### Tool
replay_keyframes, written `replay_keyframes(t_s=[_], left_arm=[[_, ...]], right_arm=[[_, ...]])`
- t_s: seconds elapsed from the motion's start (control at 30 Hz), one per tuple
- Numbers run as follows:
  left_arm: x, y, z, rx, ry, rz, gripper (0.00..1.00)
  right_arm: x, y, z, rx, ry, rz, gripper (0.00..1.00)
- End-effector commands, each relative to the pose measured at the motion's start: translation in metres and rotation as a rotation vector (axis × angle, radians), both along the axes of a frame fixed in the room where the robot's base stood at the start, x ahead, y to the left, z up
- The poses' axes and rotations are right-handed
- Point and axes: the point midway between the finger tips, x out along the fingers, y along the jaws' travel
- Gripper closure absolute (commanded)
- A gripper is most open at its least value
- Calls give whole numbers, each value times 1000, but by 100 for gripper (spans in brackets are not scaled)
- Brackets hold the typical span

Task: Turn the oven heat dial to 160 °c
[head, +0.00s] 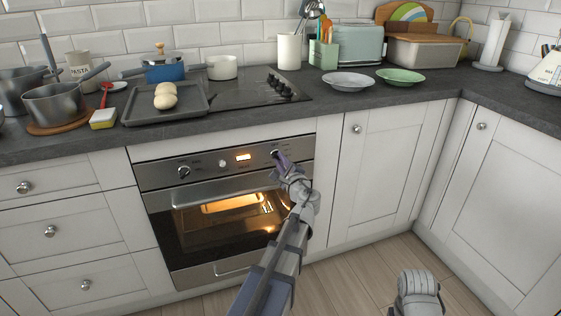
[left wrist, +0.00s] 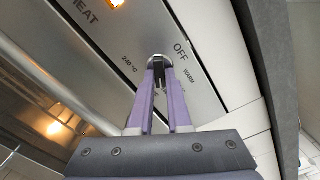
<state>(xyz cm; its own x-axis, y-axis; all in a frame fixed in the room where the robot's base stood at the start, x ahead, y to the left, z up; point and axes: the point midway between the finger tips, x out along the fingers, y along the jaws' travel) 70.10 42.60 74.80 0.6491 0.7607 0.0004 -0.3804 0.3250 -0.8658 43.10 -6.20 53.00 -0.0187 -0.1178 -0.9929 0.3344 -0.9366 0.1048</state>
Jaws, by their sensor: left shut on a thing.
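The oven (head: 225,205) is built in below the worktop, with a steel control panel across its top. The heat dial (head: 274,153) is at the right end of the panel, mostly covered by my left gripper. My left gripper (head: 281,160) is shut on it. In the left wrist view the dial (left wrist: 159,61) sits between the purple fingertips (left wrist: 160,72). OFF, WARM and 240 °C are readable around it; the other marks are hidden behind the fingers. I cannot tell where its pointer stands.
Another dial (head: 184,172) and a lit display (head: 243,157) share the panel. The oven door handle (head: 230,190) runs just below. The worktop above holds a baking tray (head: 140,112) with dough, pots and plates. Floor in front is clear.

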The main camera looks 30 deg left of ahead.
Motion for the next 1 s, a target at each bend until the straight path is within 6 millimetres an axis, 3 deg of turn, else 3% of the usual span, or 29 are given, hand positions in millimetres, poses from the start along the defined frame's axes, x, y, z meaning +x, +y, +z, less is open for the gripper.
replay_keyframes(t_s=[0.3,0.33,0.57,0.83,1.0], left_arm=[[0,-1,-1,-2,-1,0,100],[-1,-1,-1,-2,-1,0,80],[0,0,0,-1,0,-1,55],[-1,-1,0,-1,0,-1,54],[-16,-17,0,-1,0,-3,54]], right_arm=[[0,0,0,0,0,0,50],[0,0,0,0,0,0,50],[0,0,0,0,0,0,50],[0,0,0,0,0,0,50],[0,0,0,0,0,0,50]])
